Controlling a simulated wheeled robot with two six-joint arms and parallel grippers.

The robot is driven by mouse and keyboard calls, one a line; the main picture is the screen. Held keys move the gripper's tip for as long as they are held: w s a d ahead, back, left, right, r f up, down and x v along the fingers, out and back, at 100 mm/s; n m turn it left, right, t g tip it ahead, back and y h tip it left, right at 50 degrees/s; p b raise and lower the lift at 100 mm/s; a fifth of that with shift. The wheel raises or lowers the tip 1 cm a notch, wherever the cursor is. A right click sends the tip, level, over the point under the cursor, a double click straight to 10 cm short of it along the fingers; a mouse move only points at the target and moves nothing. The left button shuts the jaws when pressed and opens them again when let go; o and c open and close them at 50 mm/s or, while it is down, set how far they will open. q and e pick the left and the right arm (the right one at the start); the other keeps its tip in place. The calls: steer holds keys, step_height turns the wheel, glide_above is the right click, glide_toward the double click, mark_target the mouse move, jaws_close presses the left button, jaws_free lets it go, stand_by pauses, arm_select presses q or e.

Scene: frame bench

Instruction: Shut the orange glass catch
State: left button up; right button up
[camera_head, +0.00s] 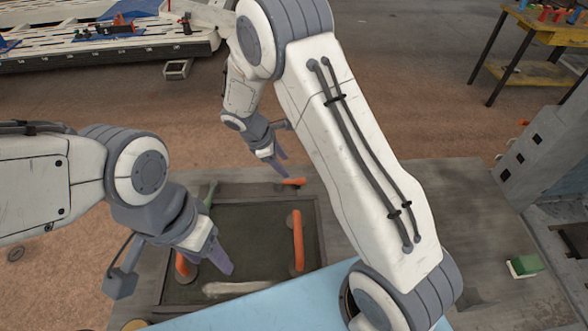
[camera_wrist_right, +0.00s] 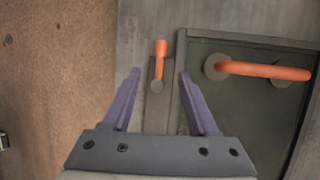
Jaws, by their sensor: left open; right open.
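The orange catch (camera_head: 293,182) is a short lever on the frame's far edge. In the right wrist view the catch (camera_wrist_right: 160,48) points straight up from a round grey pivot, lying along the edge strip beside the dark panel (camera_wrist_right: 235,120), not across it. My right gripper (camera_head: 281,159) is open and empty just beyond the catch; in its wrist view the catch shows between and past the fingertips (camera_wrist_right: 160,74), with no contact visible. My left gripper (camera_head: 226,267) is open over the panel's left part, beside an orange handle (camera_head: 182,265) that it partly hides.
An orange bar handle (camera_head: 298,240) stands on the panel, right of the middle. A green piece (camera_head: 210,193) sits on the frame's far edge. A whitish bar (camera_head: 245,288) lies at the near edge. A green block (camera_head: 525,266) rests at the right; the bench there is mostly clear.

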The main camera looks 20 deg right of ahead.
mark_target(299, 179)
steer(key=p+x, duration=0.2)
steer(key=x, duration=0.8)
steer(key=shift+d, duration=0.25)
jaws_close()
stand_by(1.0)
